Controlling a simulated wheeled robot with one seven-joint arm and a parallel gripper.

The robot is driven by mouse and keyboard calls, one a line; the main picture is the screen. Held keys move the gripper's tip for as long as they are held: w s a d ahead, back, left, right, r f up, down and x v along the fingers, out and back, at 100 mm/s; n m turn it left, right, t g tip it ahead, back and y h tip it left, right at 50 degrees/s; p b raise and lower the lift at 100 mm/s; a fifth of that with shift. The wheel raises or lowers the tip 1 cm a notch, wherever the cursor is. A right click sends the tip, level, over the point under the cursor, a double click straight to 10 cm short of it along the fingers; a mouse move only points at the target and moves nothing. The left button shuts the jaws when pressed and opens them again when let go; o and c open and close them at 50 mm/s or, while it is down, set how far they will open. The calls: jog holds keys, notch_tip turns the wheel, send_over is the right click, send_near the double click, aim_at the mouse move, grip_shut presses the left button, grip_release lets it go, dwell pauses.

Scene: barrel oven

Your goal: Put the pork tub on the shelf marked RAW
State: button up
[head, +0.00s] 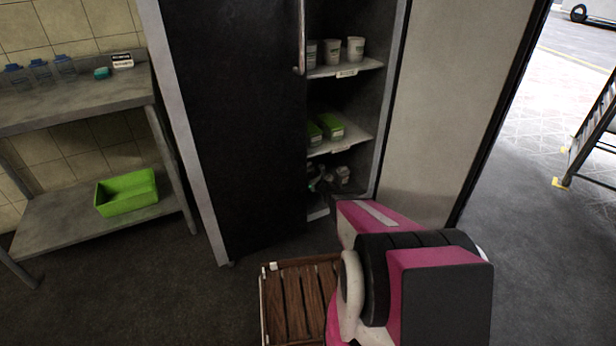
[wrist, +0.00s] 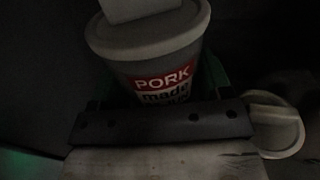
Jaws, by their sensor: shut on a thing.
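The pork tub (wrist: 160,68) is a pale tub with a grey lid and a red band reading PORK, close in front of the wrist camera. My gripper (wrist: 158,98) is shut on it, with green finger parts showing at its sides. In the head view my gripper (head: 325,182) is small and dark, low inside the open cabinet (head: 235,120), where the tub is hard to make out. The upper shelf (head: 352,68) and middle shelf (head: 350,140) have small front labels, too small to read.
White cups (head: 355,49) stand on the upper shelf and green-topped tubs (head: 330,126) on the middle one. Another round container (wrist: 275,125) is right of the held tub. The cabinet door (head: 440,90) is open at right. A wooden slatted crate (head: 300,300) sits on the floor.

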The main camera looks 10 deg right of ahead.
jog(key=shift+w+f, duration=0.1)
jog(key=shift+f, duration=0.3)
notch_tip(320, 180, down, 9)
jog(key=shift+r, duration=0.1)
jog(key=shift+f, duration=0.25)
jog(key=o, duration=1.2)
jog(key=shift+o, duration=0.2)
